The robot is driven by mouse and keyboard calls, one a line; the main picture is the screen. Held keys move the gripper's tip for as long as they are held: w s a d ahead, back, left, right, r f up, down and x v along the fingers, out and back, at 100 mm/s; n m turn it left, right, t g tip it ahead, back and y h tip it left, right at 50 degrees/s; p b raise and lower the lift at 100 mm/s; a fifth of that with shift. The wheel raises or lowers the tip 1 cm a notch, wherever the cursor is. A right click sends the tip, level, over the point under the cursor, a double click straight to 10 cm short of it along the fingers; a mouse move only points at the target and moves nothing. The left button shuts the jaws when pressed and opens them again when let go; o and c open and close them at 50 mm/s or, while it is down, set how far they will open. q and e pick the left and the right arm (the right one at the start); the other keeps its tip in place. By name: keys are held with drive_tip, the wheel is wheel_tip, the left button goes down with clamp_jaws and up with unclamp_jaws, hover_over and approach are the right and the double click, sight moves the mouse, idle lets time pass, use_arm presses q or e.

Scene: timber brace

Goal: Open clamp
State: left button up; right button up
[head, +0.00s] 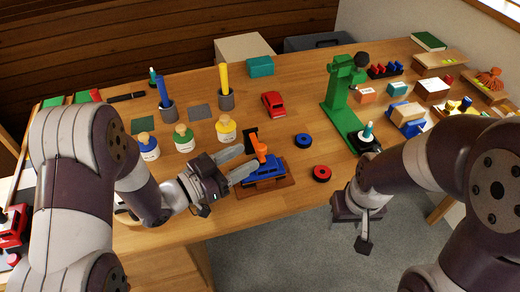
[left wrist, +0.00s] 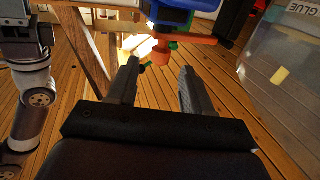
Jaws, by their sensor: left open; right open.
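In the left wrist view the clamp's orange knob (left wrist: 161,54) shows just beyond and between the open fingertips (left wrist: 160,68). Whether a finger touches it I cannot tell. The blue car (left wrist: 172,14) shows at the top there. My right gripper (head: 362,225) is open and empty, pointing down beyond the table's front edge.
Glue bottles (head: 226,129) stand behind my left gripper. A green press (head: 343,95) stands to the right, a red car (head: 273,104) farther back. Pen cups (head: 168,112) stand behind the bottles.

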sight(257, 151)
use_arm(q)
drive_tip(key=x, duration=0.6)
clamp_jaws()
drive_tip(key=shift+r, duration=0.1)
